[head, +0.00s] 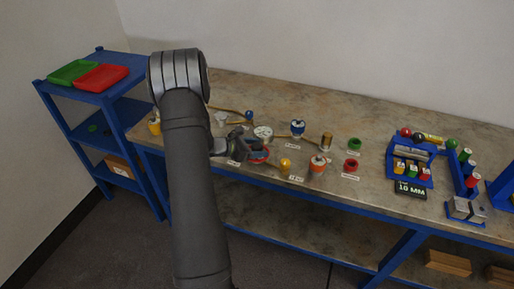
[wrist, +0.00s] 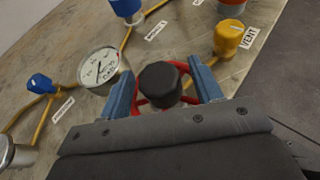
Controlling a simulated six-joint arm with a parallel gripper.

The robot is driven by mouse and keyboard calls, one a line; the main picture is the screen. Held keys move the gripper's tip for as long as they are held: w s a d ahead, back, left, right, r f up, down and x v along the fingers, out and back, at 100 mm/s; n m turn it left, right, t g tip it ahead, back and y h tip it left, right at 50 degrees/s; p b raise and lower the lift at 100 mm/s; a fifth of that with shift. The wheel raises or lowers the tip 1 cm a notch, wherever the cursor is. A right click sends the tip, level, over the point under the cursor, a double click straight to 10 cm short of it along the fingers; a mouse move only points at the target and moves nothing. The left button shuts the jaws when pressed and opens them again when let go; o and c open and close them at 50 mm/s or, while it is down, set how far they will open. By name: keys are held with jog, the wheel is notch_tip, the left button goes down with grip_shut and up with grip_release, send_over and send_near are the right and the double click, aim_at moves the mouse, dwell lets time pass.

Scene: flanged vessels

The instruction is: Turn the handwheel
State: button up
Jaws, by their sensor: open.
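The red handwheel (wrist: 175,112) shows in the wrist view between my two blue fingers, with a round black knob or hub (wrist: 160,85) over its middle. My gripper (wrist: 159,78) is open, with one finger on each side of the wheel. I cannot tell whether the fingers touch the rim. The near part of the wheel is hidden by the gripper body. In the head view, part of the red wheel (head: 260,156) shows beside my gripper (head: 254,146), low over the bench.
A white dial gauge (wrist: 100,67) stands just left of the wheel. A yellow cap labelled VENT (wrist: 229,36) is to the right. Blue fittings (wrist: 39,83) and yellow pipes lie around. A blue rack (head: 411,177) stands farther right on the bench (head: 370,120).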

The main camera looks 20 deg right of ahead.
jog(key=c, duration=1)
jog(key=shift+m+g, duration=0.3)
jog(key=shift+g, duration=0.1)
jog(key=m+g+y, duration=0.1)
jog(key=m+g, duration=0.2)
jog(key=m+g+y, duration=0.1)
jog(key=m+g, duration=0.2)
jog(key=shift+g, duration=0.3)
jog(key=m+g+y, duration=0.3)
jog(key=m, duration=0.1)
jog(key=shift+g+y, duration=0.3)
jog(key=shift+y, duration=0.1)
jog(key=shift+m+g+y, duration=0.8)
jog(key=shift+m+y, duration=0.6)
jog(key=shift+m, duration=0.2)
jog(key=shift+s+f, duration=0.1)
